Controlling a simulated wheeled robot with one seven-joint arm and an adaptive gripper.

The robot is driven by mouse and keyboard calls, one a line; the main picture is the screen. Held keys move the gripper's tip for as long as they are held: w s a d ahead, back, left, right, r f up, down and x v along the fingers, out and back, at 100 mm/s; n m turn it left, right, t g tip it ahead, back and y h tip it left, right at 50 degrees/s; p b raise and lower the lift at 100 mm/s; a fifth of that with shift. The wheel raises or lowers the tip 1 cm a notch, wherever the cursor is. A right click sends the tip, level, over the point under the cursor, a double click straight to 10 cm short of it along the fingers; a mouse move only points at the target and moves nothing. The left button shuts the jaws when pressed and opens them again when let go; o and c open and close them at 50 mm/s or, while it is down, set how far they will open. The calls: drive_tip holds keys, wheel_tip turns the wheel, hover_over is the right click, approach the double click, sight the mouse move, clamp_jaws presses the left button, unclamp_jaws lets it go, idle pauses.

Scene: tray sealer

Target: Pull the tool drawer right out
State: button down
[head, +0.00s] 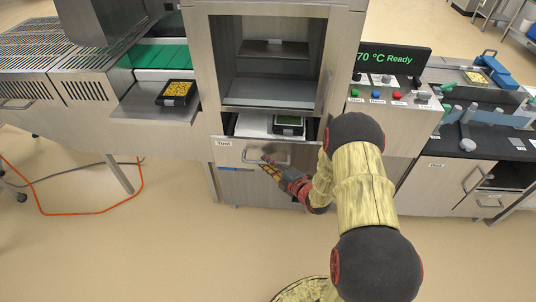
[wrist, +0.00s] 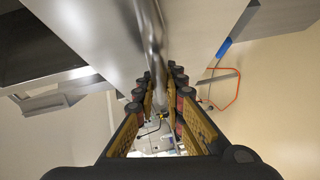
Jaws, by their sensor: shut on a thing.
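The tool drawer (head: 232,158) is in the middle of the head view, below the machine's open chamber. It is part-way out, and its front carries a label and a bar handle (head: 249,158). In the wrist view the shiny handle bar (wrist: 154,50) runs between the two fingers (wrist: 160,100). The exact finger contact is hard to see.
A black tray of yellow food (head: 176,92) sits on the shelf at left. A control panel with coloured buttons (head: 397,96) is at right, beside a dark worktop (head: 470,135). An orange cable (head: 75,213) lies on the floor at left. The floor before the drawer is clear.

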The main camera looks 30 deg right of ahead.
drive_tip(key=s+a, duration=1.1)
drive_tip(key=s, duration=0.5)
drive_tip(key=shift+f+p, duration=0.15)
drive_tip(key=shift+p, duration=0.15)
drive_tip(key=shift+s, duration=0.15)
drive_tip(key=c, duration=2.1)
unclamp_jaws()
drive_tip(key=shift+s, duration=0.1)
drive_tip(key=shift+o, duration=1.3)
drive_tip(key=shift+r, duration=0.25)
